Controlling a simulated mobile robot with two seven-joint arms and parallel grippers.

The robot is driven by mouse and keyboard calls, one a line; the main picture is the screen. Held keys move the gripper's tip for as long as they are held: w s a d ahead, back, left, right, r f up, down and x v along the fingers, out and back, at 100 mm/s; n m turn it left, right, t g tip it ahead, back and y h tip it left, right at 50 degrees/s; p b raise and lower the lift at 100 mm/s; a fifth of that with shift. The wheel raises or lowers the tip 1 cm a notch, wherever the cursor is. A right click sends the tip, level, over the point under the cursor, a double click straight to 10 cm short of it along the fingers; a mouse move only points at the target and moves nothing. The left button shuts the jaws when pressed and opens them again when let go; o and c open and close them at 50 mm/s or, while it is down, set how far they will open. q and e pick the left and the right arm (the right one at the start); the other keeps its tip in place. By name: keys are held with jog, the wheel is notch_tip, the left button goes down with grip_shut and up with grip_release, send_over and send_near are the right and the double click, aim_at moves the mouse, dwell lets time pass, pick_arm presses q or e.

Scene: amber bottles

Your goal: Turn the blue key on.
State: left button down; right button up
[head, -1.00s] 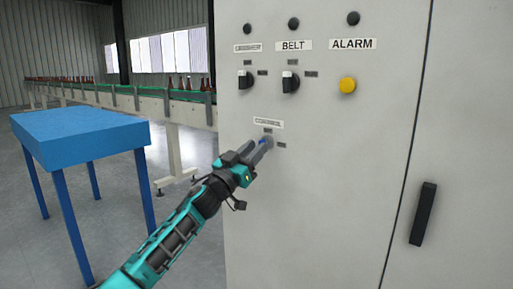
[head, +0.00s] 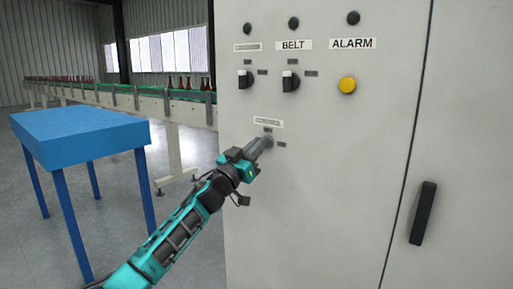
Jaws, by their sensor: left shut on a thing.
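My left gripper (head: 261,145) reaches in from the lower left to the grey control cabinet (head: 318,200). Its fingers are shut at the lock below a small label plate (head: 268,122) whose text I cannot read. The blue key is hidden behind the fingers, so I cannot see its angle. The fingers are closed on it at the cabinet face. My right gripper is not in view.
Above are two black selector switches (head: 245,79) (head: 290,81), the right one under the BELT label, and a yellow ALARM button (head: 347,85). A black door handle (head: 423,213) is at right. A blue table (head: 80,134) and a conveyor with bottles (head: 150,99) stand at left.

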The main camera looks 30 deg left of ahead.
pick_arm(q)
jog(key=shift+m, duration=0.4)
jog(key=shift+a+r+m+g+h+p, duration=0.1)
jog(key=shift+m+g+h+p, duration=1.2)
jog(key=shift+m, duration=2.3)
jog(key=shift+f+m+g+h+p, duration=0.1)
jog(key=shift+m+g+h+p, duration=1.2)
jog(key=shift+m, duration=2.3)
jog(key=shift+a+r+m+g+h+p, duration=0.1)
jog(key=shift+m+g+h+p, duration=0.6)
jog(key=shift+m+p, duration=2)
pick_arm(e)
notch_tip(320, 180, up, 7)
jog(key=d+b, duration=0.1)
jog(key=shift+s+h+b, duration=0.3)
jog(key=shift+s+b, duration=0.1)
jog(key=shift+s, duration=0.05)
pick_arm(q)
jog(key=shift+m, duration=1.1)
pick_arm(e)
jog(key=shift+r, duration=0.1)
pick_arm(q)
jog(key=c, duration=1.3)
grip_release()
